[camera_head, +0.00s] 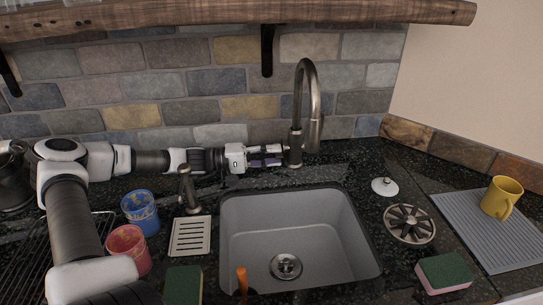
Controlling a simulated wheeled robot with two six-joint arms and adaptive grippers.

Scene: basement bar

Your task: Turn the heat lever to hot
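The dark metal faucet (314,98) stands behind the sink, its tall spout arching up and over. The heat lever cannot be made out apart from the faucet body. My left arm comes in from the left along the back of the counter. My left gripper (266,156) points right, its fingertips beside the lower part of the faucet body. Its two fingers show one above the other with a small gap, and I see nothing between them. Whether the fingertips touch the faucet is unclear. My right gripper is out of view.
The grey sink (233,245) lies in front. A soap dispenser (187,188), blue cup (140,212) and red cup (128,249) stand left of it. A white lid (384,187), round metal strainer (409,224), sponge (444,273) and yellow mug (501,197) lie right. A wooden shelf (230,14) hangs above.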

